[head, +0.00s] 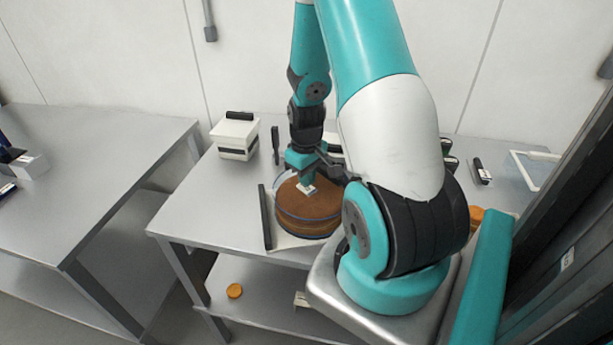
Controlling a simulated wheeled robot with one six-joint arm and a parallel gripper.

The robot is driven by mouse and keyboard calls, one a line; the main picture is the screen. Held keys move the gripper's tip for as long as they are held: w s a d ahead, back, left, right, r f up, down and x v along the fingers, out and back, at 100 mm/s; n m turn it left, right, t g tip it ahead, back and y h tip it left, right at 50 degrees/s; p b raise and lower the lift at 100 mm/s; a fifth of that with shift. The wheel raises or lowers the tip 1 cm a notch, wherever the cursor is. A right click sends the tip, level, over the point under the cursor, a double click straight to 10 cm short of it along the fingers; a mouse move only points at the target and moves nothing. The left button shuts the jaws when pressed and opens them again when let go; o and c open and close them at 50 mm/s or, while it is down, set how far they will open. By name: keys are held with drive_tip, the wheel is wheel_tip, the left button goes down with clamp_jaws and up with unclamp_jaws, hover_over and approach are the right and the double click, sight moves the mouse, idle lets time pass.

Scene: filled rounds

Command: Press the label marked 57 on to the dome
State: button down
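A brown, layered round (308,215) stands on the near left of the table and is the only dome-like thing I can make out. A clear or bluish rim shows around it. My gripper (306,180) points down over the middle of the round. A small white piece (309,190) with a faint dark mark shows at its tip, over the top of the round. The mark is too small to read as 57. I cannot tell whether the piece touches the round, or whether the fingers are shut on it. My arm hides the right part of the table.
A white box (235,136) with a black handle stands at the back left. A black upright bar (265,216) stands just left of the round. A clear tray (527,168) is at the far right. The table's left part is clear.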

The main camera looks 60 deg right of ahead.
drive_tip(key=shift+f+b, duration=0.55)
drive_tip(key=shift+f, duration=0.25)
idle(0.9)
drive_tip(key=shift+r, duration=0.15)
wheel_tip(320, 180, up, 8)
drive_tip(key=p, duration=0.6)
drive_tip(key=shift+p, duration=0.35)
idle(0.3)
